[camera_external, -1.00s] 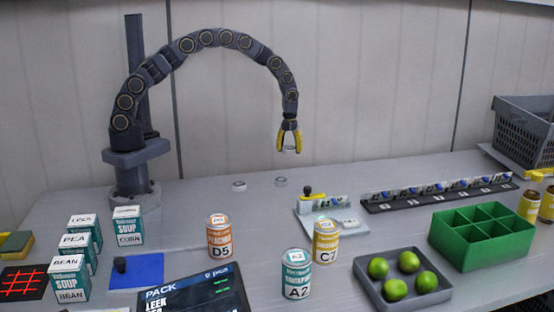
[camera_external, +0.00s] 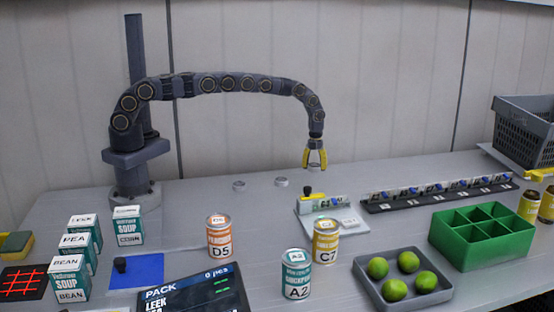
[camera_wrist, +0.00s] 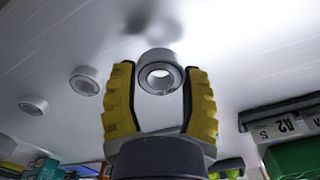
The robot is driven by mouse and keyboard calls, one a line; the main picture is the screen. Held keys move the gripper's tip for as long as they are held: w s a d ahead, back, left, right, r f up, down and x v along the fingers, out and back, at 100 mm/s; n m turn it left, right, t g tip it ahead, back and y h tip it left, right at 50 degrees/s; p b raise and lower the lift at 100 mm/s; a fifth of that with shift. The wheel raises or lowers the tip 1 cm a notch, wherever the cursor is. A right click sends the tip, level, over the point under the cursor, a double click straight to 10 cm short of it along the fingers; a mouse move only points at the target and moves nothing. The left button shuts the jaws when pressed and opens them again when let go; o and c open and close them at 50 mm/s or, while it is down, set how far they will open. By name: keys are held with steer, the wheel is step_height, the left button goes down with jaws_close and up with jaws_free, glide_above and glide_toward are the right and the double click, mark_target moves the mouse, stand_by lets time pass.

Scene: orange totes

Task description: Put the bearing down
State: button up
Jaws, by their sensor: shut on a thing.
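My gripper (camera_external: 315,158) is shut on a silver ring-shaped bearing (camera_wrist: 160,72), held between the yellow fingertips in the wrist view. The external view shows it only as a small pale edge under the fingers (camera_external: 315,168). The gripper points down near the back of the table, and the bearing appears a little above the surface. Two more bearings lie on the table to the left, one nearer (camera_external: 281,181) and one farther left (camera_external: 239,186). Both also show in the wrist view, the nearer (camera_wrist: 85,80) and the farther (camera_wrist: 33,104).
A dark rail (camera_external: 385,206) with several labelled slots runs to the right. Cans, a green divided box (camera_external: 481,252) and a lime tray (camera_external: 377,297) stand farther forward.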

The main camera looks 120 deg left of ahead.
mark_target(315, 180)
steer(key=shift+w+a+f, duration=0.15)
steer(key=shift+a+f, duration=0.05)
steer(key=shift+f, duration=1.65)
steer(key=shift+f, duration=0.2)
steer(key=o, duration=1)
steer(key=shift+r, duration=0.2)
step_height(315, 180, up, 12)
